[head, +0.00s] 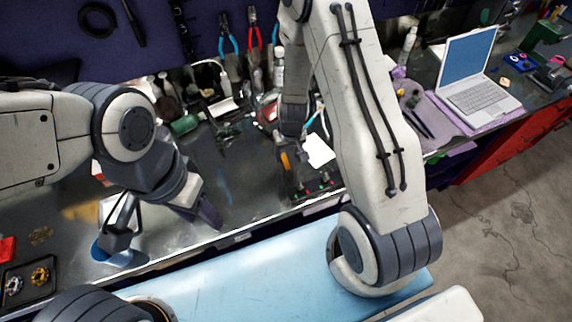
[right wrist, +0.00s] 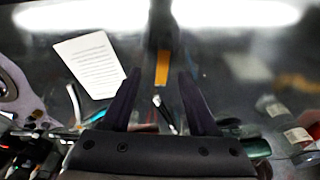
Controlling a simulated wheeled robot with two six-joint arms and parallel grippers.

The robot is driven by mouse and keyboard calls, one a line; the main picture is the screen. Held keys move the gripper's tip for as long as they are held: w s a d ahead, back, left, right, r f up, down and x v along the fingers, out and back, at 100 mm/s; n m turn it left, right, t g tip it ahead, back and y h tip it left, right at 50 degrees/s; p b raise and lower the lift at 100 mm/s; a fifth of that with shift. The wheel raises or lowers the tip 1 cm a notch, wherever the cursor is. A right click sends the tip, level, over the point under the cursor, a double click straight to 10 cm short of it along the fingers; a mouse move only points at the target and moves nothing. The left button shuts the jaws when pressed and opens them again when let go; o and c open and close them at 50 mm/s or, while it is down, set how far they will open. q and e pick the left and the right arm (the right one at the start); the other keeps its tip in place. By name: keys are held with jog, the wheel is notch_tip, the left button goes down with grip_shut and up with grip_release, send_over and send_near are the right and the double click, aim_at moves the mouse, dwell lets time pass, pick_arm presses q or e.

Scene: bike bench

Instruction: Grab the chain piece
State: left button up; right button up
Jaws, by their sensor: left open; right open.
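A small brownish coiled piece (head: 40,236), which may be the chain piece, lies on the bench at the far left in the head view; it is too small to be sure. My left gripper (head: 205,213) is open over the bench near its front edge, to the right of that piece and apart from it. My right gripper (right wrist: 158,82) is open in the right wrist view, with nothing between its fingertips. It is above the bench's middle, and an orange-marked dark tool (right wrist: 162,68) shows beyond the fingers. No chain shows in the right wrist view.
A dark tray (head: 28,288) with gold and silver sprockets sits at the near left. A blue-rimmed item (head: 118,255) stands beside my left gripper. A white sheet (head: 319,150), bottles and tools crowd the middle. A laptop (head: 478,80) stands at the right.

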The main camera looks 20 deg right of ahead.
aim_at(286, 161)
jog(key=f+b, duration=0.1)
jog(key=f, duration=0.1)
jog(key=w+f+b, duration=0.1)
jog(key=f, duration=0.1)
jog(key=shift+a, duration=0.15)
jog(key=shift+r, duration=0.15)
grip_shut()
jog(key=shift+r+p, duration=0.1)
jog(key=shift+p, duration=0.2)
